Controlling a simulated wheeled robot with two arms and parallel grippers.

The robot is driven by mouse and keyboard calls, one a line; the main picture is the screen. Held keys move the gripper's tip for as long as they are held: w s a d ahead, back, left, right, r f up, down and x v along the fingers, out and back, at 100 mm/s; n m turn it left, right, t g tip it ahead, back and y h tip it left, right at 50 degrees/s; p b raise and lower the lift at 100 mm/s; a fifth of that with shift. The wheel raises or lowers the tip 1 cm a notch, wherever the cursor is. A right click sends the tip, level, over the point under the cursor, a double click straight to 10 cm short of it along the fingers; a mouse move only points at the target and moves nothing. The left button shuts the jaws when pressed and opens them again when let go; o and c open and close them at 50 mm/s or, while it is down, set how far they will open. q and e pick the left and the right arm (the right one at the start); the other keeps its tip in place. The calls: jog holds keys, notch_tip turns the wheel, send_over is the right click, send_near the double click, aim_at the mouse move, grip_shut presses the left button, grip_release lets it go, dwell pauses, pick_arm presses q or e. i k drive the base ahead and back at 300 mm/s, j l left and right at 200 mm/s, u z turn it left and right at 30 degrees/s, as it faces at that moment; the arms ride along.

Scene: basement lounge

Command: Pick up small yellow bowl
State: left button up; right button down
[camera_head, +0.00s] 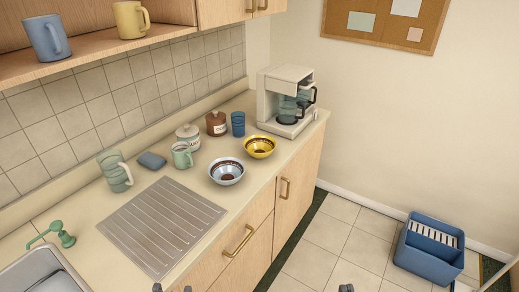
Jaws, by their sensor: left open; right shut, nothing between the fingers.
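The small yellow bowl (260,153) stands upright on the counter, in front of the coffee maker. It is yellow with a dark patterned band and nothing covers it. A pale blue bowl (227,180) of similar shape stands nearer, to its lower left. My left gripper (172,288) shows only as two separated fingertips at the bottom edge. It is open, empty and well short of the bowl. My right gripper (346,288) shows as a small shut tip at the bottom edge, over the floor side.
The coffee maker (284,93), a blue cup (238,124), a brown jar (216,123), a white jar (188,137) and a green mug (182,155) stand behind the bowls. A metal drainboard (163,226) lies nearer. A blue bin (429,256) stands on the floor.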

aim_at(258, 147)
jog(key=i+l, duration=0.65)
jog(key=i, duration=0.15)
